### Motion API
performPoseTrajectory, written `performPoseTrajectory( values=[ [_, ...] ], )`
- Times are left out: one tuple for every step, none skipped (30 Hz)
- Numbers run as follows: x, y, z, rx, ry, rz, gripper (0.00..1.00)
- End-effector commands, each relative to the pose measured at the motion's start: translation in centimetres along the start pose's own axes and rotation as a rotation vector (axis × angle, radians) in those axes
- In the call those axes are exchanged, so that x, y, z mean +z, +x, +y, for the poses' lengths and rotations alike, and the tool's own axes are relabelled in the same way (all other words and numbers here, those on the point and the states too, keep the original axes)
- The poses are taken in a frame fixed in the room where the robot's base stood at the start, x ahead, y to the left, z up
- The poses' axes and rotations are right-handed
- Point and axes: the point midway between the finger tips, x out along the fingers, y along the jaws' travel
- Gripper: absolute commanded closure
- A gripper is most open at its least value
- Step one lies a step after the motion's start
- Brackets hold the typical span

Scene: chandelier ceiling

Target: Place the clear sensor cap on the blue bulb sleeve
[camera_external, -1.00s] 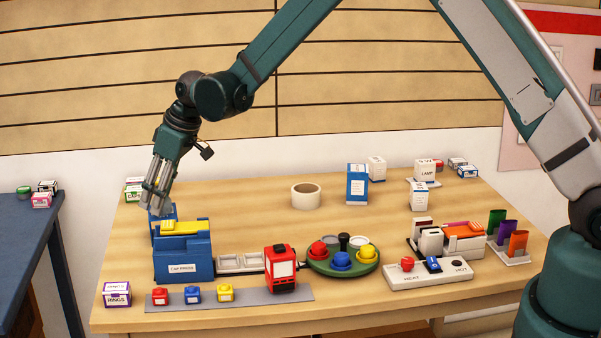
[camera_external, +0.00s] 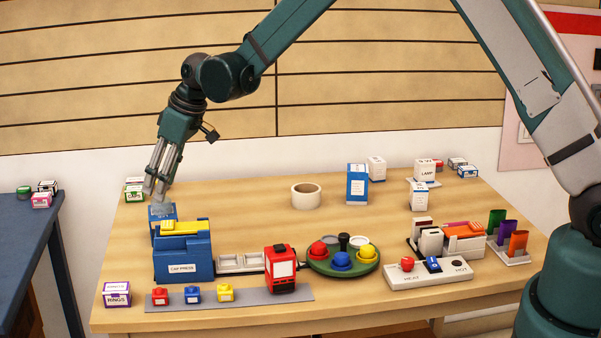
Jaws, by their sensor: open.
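My gripper (camera_external: 156,192) is at the left back of the table with its fingers pointing down. It is open, just above a small pale, clear-looking piece (camera_external: 161,208), perhaps the clear sensor cap. That piece appears to sit on a blue part (camera_external: 161,225) behind the blue box labelled CAP PRESS (camera_external: 183,255). Whether this blue part is the blue bulb sleeve I cannot tell. The box hides its lower portion. A blue domed piece (camera_external: 341,260) also sits on the round green tray (camera_external: 344,274). Small blue piece (camera_external: 193,294) stands on the grey strip.
A red block (camera_external: 281,268) and small white trays (camera_external: 241,263) stand right of the press. A white switch panel (camera_external: 427,276) and upright colored sleeves (camera_external: 507,238) are at right. A tape roll (camera_external: 306,196) and cartons stand behind.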

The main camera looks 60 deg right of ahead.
Motion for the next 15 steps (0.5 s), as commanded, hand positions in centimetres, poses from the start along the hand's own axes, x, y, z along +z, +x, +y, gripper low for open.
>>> performPoseTrajectory(
  values=[
    [0.0,-0.7,0.0,0.000,0.000,0.000,0.53],
    [0.0,-1.1,0.0,0.000,0.000,0.000,0.53],
    [0.0,-1.6,0.0,0.000,0.000,0.000,0.53],
    [0.0,-2.0,0.0,0.000,0.000,0.000,0.53],
    [0.0,-2.4,0.0,0.000,0.001,0.000,0.53],
    [0.0,-2.9,0.0,0.000,0.001,0.000,0.53],
    [0.0,-3.3,0.0,0.000,0.001,0.000,0.53],
    [0.0,-3.6,0.0,0.000,0.001,0.000,0.53],
    [0.0,-4.2,0.0,0.000,0.000,0.000,0.53],
    [0.0,-4.5,0.0,0.000,0.000,0.000,0.53],
    [0.0,-4.9,0.0,0.000,0.000,0.000,0.53],
    [0.0,-5.3,0.0,0.000,0.000,0.000,0.53],
    [0.0,-5.6,0.0,0.000,0.000,0.000,0.53],
    [0.0,-5.9,0.0,0.000,0.000,0.000,0.53],
    [0.0,-6.3,0.0,0.000,0.000,0.000,0.53]
  ],
)
